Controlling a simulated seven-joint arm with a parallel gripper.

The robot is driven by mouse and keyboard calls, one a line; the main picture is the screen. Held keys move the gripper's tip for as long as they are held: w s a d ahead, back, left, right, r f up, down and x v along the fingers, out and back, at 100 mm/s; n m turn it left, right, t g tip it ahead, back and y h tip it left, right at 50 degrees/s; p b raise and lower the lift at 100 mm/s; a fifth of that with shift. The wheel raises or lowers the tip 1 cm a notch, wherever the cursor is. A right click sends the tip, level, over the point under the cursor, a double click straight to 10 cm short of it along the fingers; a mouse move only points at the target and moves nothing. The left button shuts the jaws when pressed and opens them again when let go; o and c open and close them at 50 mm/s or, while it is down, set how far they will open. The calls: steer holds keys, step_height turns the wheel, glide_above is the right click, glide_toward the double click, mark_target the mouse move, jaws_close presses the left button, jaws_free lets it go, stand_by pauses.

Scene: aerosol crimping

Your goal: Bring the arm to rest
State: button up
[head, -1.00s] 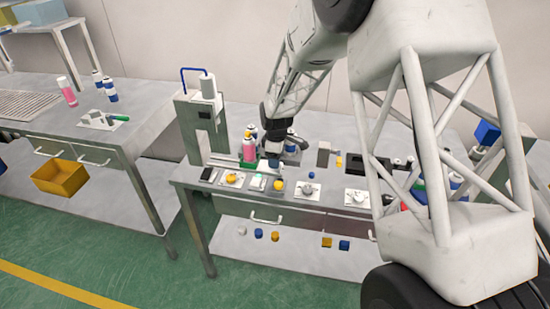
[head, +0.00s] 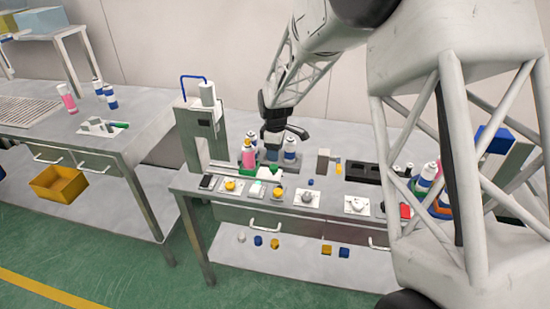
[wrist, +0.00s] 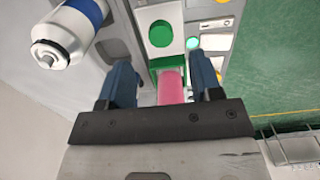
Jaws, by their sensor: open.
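My gripper (head: 273,152) is above the back left of the workbench, near the crimping stand. In the wrist view its two blue fingers (wrist: 161,85) are apart, with no object held between them. A pink can (head: 248,158) stands at the stand's right; its pink side (wrist: 171,88) shows below and between the fingers in the wrist view. The arm reaches down from the top of the head view.
The crimping stand (head: 200,125) rises at the bench's left end. Small parts on plates, such as a yellow knob (head: 230,185), line the front edge. A black tray (head: 362,170) and more cans lie to the right. Space above the bench is clear.

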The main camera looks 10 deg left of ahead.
steer(key=shift+r, duration=0.6)
steer(key=shift+d+r, duration=0.15)
steer(key=shift+r, duration=0.05)
steer(key=s+d+r+m+t, duration=0.1)
steer(key=s+d+r+m, duration=0.3)
steer(key=s+d+r, duration=0.55)
steer(key=s+d+r+m, duration=0.5)
steer(key=s+d+r, duration=0.2)
steer(key=d, duration=0.5)
steer(key=s+d+r+m, duration=0.1)
steer(key=s+d+m, duration=0.3)
steer(key=s, duration=0.9)
steer(key=s+d+r+m+t, duration=0.1)
steer(key=s+d+m, duration=0.4)
steer(key=s+d, duration=0.5)
steer(key=s, duration=0.3)
steer(key=shift+t, duration=0.3)
steer(key=shift+r, duration=0.1)
stand_by(0.4)
